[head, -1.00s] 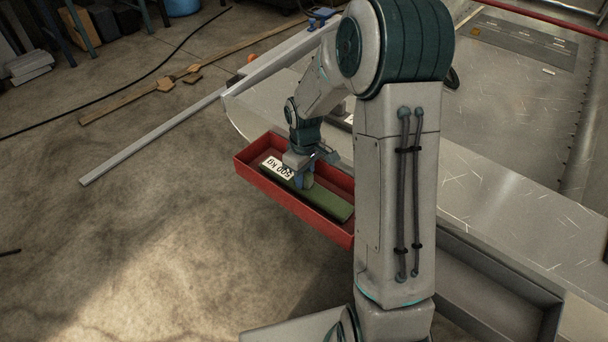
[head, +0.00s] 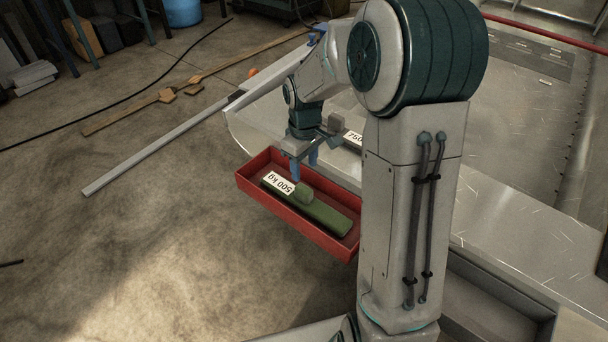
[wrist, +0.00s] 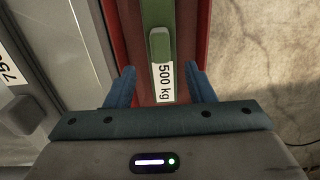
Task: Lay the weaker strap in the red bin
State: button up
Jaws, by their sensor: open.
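The green strap (head: 318,214) with a white "500 kg" label lies inside the red bin (head: 298,221). In the wrist view the same strap (wrist: 158,17) lies lengthwise in the bin (wrist: 123,40), its raised lump and label facing up. My gripper (head: 304,172) is open and empty above the labelled end of the strap. In the wrist view its blue fingers (wrist: 161,85) stand apart on either side of the label. A second strap's label beginning "750" (head: 352,138) shows beside my arm. Its grey body (wrist: 22,115) shows at the left of the wrist view.
The metal hull surface (head: 510,215) runs along the right of the bin. A grey open bin (head: 490,300) sits at the lower right, partly hidden by my arm. A long metal bar (head: 150,150) and wooden pieces lie on the floor at left.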

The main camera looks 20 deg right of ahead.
jog(key=s+r+m, duration=0.3)
jog(key=s+r, duration=0.1)
jog(key=s, duration=0.6)
jog(key=s+r+m+t, duration=0.1)
jog(key=s+r+m, duration=0.3)
jog(key=s, duration=0.6)
jog(key=shift+s, duration=0.35)
jog(key=shift+d, duration=0.1)
